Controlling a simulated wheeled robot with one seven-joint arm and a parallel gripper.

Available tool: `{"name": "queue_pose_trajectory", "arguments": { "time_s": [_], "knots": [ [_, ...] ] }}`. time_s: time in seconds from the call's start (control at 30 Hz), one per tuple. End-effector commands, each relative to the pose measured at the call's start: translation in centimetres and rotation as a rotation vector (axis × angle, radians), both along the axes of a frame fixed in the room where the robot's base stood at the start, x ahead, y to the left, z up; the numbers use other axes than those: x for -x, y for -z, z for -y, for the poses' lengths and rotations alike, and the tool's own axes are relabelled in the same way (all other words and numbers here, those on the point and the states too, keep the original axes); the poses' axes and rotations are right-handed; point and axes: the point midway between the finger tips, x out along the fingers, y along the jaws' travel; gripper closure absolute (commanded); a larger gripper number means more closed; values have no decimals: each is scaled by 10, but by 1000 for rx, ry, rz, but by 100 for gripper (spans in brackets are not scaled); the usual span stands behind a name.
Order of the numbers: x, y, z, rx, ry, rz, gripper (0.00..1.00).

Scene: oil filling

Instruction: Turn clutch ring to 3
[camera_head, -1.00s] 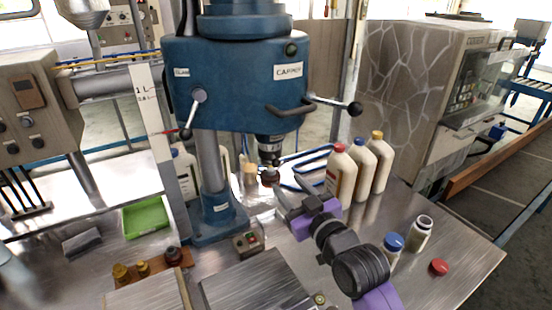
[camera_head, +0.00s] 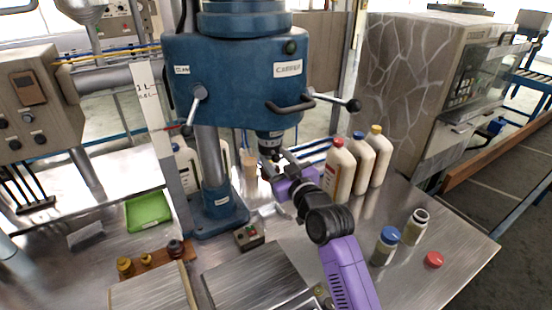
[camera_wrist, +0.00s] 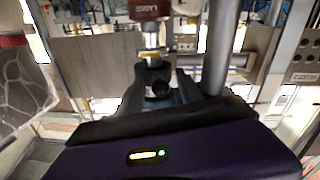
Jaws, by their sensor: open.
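The blue machine head (camera_head: 235,85) stands on a column at the middle of the bench. A dark spindle end (camera_head: 270,140) hangs below its right side, where the clutch ring would be. The ring's numbers cannot be read. My gripper (camera_head: 275,168) is open at the spindle's lower end, coming from the lower right. In the wrist view my gripper (camera_wrist: 158,88) has a finger on each side of a dark round end. The metal spindle (camera_wrist: 150,50) rises above it. I cannot tell whether the fingers touch it.
Three white bottles (camera_head: 340,170) stand close to the right of my gripper. A blue-capped jar (camera_head: 386,245), an open jar (camera_head: 416,226) and a red cap (camera_head: 433,260) are at the right. A green tray (camera_head: 148,211) and a button box (camera_head: 249,236) lie left of my arm.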

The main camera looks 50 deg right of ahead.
Motion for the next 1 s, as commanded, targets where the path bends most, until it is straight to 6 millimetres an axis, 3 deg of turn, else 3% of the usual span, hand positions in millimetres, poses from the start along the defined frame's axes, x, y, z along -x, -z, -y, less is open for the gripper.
{"name": "queue_pose_trajectory", "arguments": {
  "time_s": [0.13, 0.33, 1.0],
  "knots": [
    [0, 0, 0, 0, 0, 0, 60],
    [0, 0, 0, 0, 0, 1, 99],
    [0, 0, 0, 0, 0, 1, 100]
  ]
}}
